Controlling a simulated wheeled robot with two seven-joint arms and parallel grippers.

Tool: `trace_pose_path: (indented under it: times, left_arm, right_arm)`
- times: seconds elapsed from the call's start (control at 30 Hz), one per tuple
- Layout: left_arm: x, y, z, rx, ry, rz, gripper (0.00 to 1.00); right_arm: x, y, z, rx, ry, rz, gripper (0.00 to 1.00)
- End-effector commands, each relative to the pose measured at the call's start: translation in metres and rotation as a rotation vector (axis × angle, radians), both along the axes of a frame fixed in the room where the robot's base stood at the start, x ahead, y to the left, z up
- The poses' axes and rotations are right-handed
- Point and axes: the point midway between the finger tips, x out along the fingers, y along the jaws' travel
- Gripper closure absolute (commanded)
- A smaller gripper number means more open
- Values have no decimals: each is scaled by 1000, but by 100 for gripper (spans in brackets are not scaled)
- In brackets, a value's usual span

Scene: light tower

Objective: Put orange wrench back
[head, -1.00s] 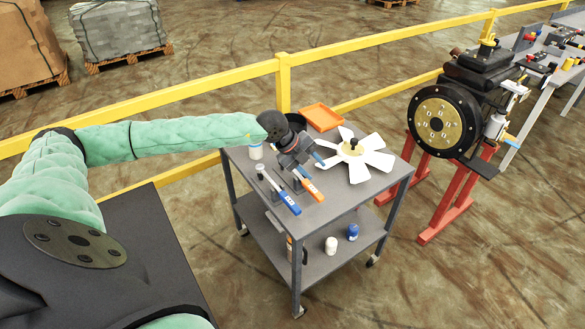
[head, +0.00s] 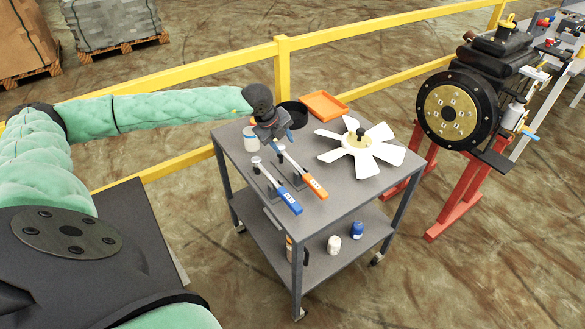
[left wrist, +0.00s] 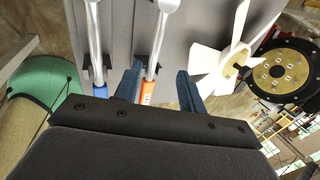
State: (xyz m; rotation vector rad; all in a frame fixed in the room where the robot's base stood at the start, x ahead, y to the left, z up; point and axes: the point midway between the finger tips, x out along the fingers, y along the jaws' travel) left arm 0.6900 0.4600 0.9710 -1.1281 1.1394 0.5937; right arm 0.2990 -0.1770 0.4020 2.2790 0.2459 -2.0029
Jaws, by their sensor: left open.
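The orange-handled wrench (head: 316,186) lies in a dark holder on the cart's top (head: 335,205), beside a blue-handled wrench (head: 289,200) to its left. Both have silver shafts. In the left wrist view the orange wrench (left wrist: 148,88) shows between my finger tips, its shaft running up the picture, with the blue wrench (left wrist: 92,75) to the left. My left gripper (head: 275,138) is open above the far end of the wrenches, apart from the orange handle; it also shows in the left wrist view (left wrist: 158,88). My right gripper is not in view.
A white fan (head: 375,145) lies on the cart, right of the wrenches. An orange tray (head: 324,105), a dark round bowl (head: 292,113) and a white jar (head: 250,139) stand near the back. An engine (head: 478,95) on a red stand is at right. A yellow rail (head: 200,80) runs behind.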

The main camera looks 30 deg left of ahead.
Motion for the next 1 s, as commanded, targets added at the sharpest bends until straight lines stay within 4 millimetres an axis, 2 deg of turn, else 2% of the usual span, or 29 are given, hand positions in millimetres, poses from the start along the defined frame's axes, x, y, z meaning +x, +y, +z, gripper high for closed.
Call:
trace_pose_path:
  times: [0.03,0.2,0.3,0.6,0.8,1.0]
  left_arm:
    - [0,0,-12,0,0,0,59]
    - [0,0,-19,0,-1,0,59]
    - [1,-1,-21,-1,-1,0,59]
    - [8,-5,-40,-1,0,0,59]
    - [10,-7,-46,-2,1,-1,59]
    - [14,-11,-57,-1,1,-2,59]
  right_arm:
    - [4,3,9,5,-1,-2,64]
    - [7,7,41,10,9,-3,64]
    - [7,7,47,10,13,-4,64]
    - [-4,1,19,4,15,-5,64]
    - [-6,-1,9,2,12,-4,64]
    - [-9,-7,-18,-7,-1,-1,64]
